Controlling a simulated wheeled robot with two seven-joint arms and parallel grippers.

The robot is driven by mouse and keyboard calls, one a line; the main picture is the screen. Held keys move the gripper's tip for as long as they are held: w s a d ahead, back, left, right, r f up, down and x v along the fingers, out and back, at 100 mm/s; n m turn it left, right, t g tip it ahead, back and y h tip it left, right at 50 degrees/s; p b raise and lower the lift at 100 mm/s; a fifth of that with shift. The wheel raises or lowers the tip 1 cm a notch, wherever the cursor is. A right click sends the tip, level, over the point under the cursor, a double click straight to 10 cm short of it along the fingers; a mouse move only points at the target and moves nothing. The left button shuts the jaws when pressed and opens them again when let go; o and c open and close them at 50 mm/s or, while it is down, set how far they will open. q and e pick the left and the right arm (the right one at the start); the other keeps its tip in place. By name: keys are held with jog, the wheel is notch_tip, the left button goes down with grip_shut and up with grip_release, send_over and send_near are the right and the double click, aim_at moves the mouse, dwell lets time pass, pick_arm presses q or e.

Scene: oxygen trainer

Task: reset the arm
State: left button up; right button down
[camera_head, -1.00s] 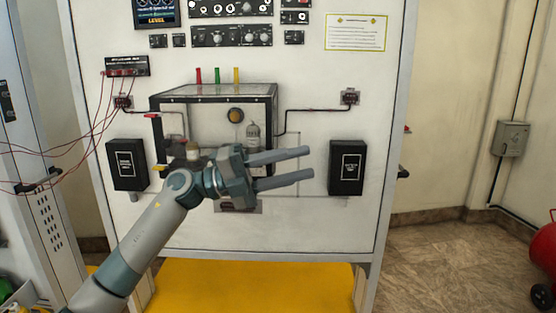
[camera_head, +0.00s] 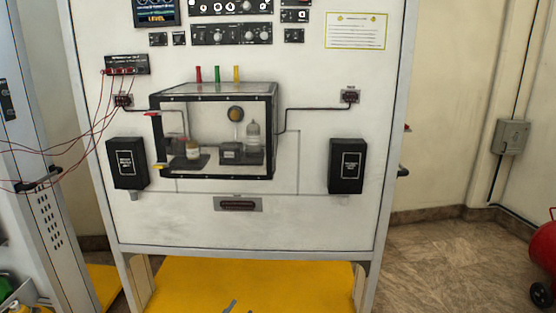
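Only the grey-blue fingertips of my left gripper (camera_head: 240,308) show, at the bottom edge of the head view. They are apart, with nothing visible between them, in front of the yellow base (camera_head: 190,285). The rest of that arm is out of view. My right gripper is not in view. The trainer panel (camera_head: 280,225) stands upright ahead with a clear-walled box (camera_head: 213,92) mounted on it. Inside the box are a small jar (camera_head: 192,150) at the left and a clear bottle (camera_head: 253,135) at the right.
Black boxes hang on the panel at the left (camera_head: 127,163) and right (camera_head: 347,166). Red wires (camera_head: 98,130) run off to the left. A grey cabinet (camera_head: 45,215) stands at the left, and a red tank (camera_head: 545,255) at the far right.

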pick_arm(q)
jog(key=s+a+f+n+g+y, duration=0.25)
jog(key=s+f, duration=0.55)
jog(key=f, duration=0.4)
jog(key=s+a+f+n+g+y, duration=0.2)
jog(key=s+a+f+g, duration=0.1)
jog(key=s+f, duration=0.75)
jog(key=s+a+f+n+g, duration=0.1)
jog(key=s+f+g, duration=0.2)
jog(key=s+f, duration=0.6)
jog(key=s+f+n+g+y, duration=0.1)
jog(key=s+f+n+g, duration=0.1)
jog(key=s+f, duration=0.7)
jog(key=s+g, duration=0.1)
jog(key=s, duration=0.7)
jog(key=shift+s+a+f, duration=0.15)
jog(key=shift+a+f, duration=0.1)
jog(key=shift+a, duration=0.15)
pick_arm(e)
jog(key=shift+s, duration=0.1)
pick_arm(q)
jog(key=shift+y, duration=0.25)
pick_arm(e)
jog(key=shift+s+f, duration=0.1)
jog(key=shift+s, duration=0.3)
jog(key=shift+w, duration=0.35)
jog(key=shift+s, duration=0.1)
